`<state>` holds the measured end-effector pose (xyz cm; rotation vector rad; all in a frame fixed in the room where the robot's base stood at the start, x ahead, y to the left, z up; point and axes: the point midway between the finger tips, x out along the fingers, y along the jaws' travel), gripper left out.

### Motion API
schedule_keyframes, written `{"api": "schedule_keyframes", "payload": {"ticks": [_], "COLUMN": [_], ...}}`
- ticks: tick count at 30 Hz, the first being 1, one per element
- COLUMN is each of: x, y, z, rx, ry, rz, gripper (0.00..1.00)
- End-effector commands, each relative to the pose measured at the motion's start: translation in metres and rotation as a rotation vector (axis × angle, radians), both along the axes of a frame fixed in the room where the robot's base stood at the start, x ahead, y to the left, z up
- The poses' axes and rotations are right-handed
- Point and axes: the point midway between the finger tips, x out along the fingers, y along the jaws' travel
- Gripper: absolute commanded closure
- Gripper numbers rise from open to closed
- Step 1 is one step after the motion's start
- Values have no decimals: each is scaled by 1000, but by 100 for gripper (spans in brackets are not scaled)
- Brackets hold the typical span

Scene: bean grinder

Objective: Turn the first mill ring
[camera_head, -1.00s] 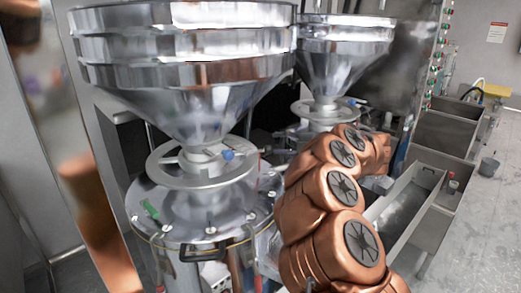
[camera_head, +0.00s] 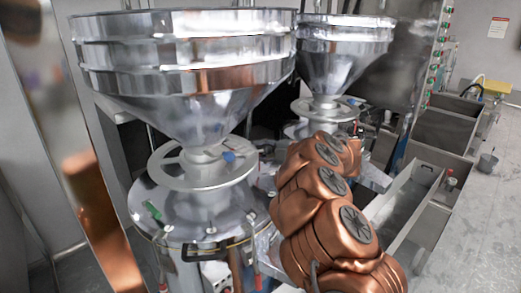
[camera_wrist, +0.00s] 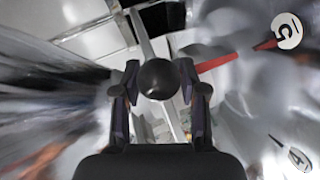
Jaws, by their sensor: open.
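The first mill (camera_head: 190,100) stands at the left in the head view, with a wide steel hopper. A pale metal ring (camera_head: 205,184) sits around its neck under the hopper, with a small blue knob (camera_head: 229,156) at its side. My gripper (camera_wrist: 159,70) shows only in the wrist view; in the head view my copper arm hides it. Its two dark fingers are apart, with a black ball knob (camera_wrist: 158,78) between them in the picture. I cannot tell whether they touch it, or which part the ball belongs to.
A second mill (camera_head: 343,65) stands behind at the right. Metal bins (camera_head: 405,205) lie right of my arm. The wrist view shows a red rod (camera_wrist: 216,62) beside the right finger and number tags 5 (camera_wrist: 287,30) and 4 (camera_wrist: 297,156). Open floor (camera_head: 485,230) lies far right.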

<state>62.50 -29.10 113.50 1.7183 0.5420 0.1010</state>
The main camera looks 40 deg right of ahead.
Motion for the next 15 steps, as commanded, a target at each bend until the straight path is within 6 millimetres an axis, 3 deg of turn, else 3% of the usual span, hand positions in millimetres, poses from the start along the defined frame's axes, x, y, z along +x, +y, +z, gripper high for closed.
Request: {"api": "schedule_keyframes", "payload": {"ticks": [6, 15], "x": [0, 0], "y": [0, -1], "z": [0, 0], "rx": [-1, -1], "ry": [0, -1], "rz": [-2, -3], "gripper": [58, 88]}}
